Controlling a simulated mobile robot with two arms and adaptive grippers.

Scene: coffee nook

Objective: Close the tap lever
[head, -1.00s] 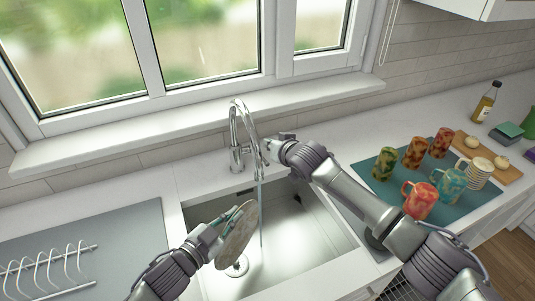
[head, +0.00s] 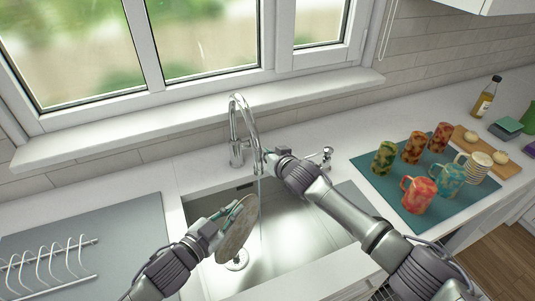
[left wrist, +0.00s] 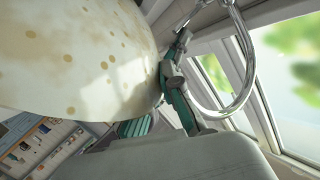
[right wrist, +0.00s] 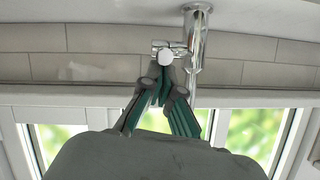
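The chrome tap (head: 235,140) stands behind the sink; its body also shows in the right wrist view (right wrist: 196,35). The lever, with a pale round end (right wrist: 166,57), juts from the tap's side. My right gripper (head: 267,155) is beside the tap. In the right wrist view its fingertips (right wrist: 160,72) are together right at the lever's end; contact is hard to tell. A thin water stream (head: 260,190) shows below the spout. My left gripper (head: 232,210) is shut on a speckled plate (head: 240,232), held tilted over the sink; the plate fills much of the left wrist view (left wrist: 75,60).
The sink (head: 290,225) lies below both grippers. A dish rack (head: 50,265) stands on the left drainer. Several mugs stand on a teal mat (head: 385,195) at right, near a wooden board (head: 500,172) and a bottle (head: 486,98). A small chrome fixture (head: 327,155) stands behind my right arm.

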